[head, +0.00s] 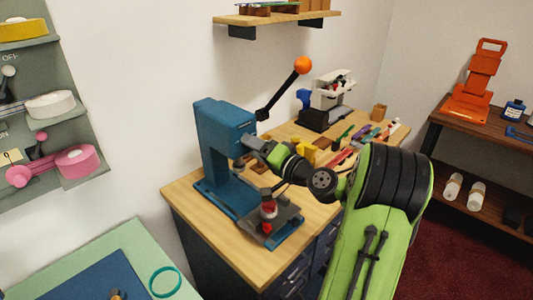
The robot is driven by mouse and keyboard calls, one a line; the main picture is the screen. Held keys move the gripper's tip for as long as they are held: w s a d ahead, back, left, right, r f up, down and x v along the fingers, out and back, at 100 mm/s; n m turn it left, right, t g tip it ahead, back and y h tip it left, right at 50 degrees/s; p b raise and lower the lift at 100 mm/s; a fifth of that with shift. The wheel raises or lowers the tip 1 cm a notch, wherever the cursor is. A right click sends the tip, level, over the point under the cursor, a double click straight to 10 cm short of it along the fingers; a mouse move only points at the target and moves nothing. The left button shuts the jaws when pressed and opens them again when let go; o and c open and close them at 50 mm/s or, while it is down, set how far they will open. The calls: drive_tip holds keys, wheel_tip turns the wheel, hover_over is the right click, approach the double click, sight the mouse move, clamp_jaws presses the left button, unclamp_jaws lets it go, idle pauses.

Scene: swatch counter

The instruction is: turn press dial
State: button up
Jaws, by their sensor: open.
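The blue press (222,143) stands on the wooden counter, with its black lever (280,97) raised and ending in an orange knob (303,64). My gripper (249,147) is at the front right of the press head, with its fingertips close against it. It is open, but the gap between the fingers is hard to make out. I cannot pick out the dial; it may be hidden behind my gripper. Whether the fingers touch the press cannot be told. A small red and dark object (268,206) stands on the press's base plate (283,223) below.
Behind my arm, the counter (187,197) holds a white and black machine (328,100), a yellow object (304,151) and several coloured strips. A shelf (280,17) hangs above. A green table (132,241) is at lower left, and a dark shelf unit (480,135) at right.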

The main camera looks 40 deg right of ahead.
drive_tip(key=s+d, duration=0.2)
drive_tip(key=s, duration=1.3)
drive_tip(key=shift+s+d, duration=0.1)
drive_tip(key=w+a+f+n+g+y+p, duration=0.15)
drive_tip(key=a+n+g, duration=0.3)
drive_tip(key=a, duration=0.45)
drive_tip(key=w+a+f+n+g+y+p, duration=0.1)
drive_tip(key=w+a+f+n+g+p, duration=0.15)
drive_tip(key=a+g, duration=0.5)
drive_tip(key=s+a+r+n+h+p, duration=0.1)
drive_tip(key=s+a+r+h, duration=0.1)
drive_tip(key=s, duration=0.5)
drive_tip(key=s+a+r+n+h+p, duration=0.2)
drive_tip(key=s+a+r+h, duration=0.1)
drive_tip(key=s, duration=0.5)
drive_tip(key=shift+s+a+r, duration=0.2)
drive_tip(key=shift+a+r, duration=0.45)
drive_tip(key=shift+a, duration=0.45)
